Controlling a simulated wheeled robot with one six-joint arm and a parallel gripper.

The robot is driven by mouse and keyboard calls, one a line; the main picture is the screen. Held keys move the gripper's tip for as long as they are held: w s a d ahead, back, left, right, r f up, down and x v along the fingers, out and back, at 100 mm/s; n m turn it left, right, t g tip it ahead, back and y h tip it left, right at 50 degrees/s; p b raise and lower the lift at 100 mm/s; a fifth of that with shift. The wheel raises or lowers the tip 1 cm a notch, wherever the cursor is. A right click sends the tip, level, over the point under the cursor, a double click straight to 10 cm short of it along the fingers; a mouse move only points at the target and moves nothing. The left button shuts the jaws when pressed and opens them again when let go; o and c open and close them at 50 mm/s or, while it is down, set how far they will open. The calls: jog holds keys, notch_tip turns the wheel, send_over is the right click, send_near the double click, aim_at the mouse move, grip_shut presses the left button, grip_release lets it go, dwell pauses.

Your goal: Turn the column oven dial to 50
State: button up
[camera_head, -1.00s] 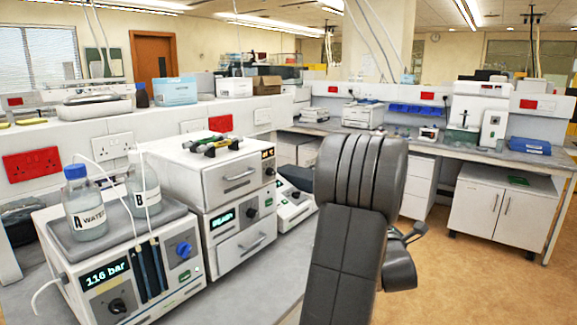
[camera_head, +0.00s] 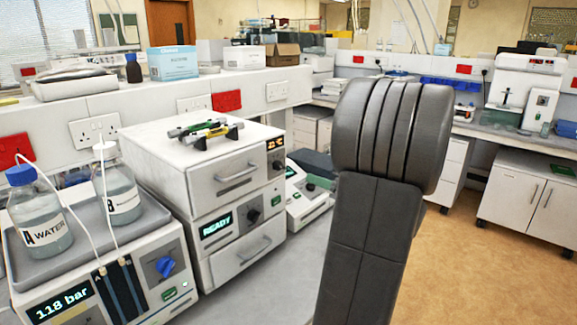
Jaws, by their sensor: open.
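The column oven (camera_head: 228,178) appears to be the top box of the white stack at center left. Its small orange display (camera_head: 274,143) seems to read about 22 °C, though the digits are small. A dark dial (camera_head: 278,162) sits just below that display; its pointer setting is too small to read. Two columns (camera_head: 205,131) lie in a holder on the top of the box. My gripper is not seen; my dark arm link stands to the right of the stack, apart from it.
Below is a box with a READY display (camera_head: 217,224) and its own dark knob (camera_head: 253,213). A pump unit (camera_head: 105,285) showing 118 bar carries two bottles at left. A small white instrument (camera_head: 308,203) stands right of the stack. Open floor (camera_head: 490,270) lies right.

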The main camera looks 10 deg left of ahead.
aim_at(283, 167)
jog(key=p+x, duration=0.4)
jog(key=x, duration=0.8)
jog(key=shift+c, duration=0.2)
jog(key=c, duration=1)
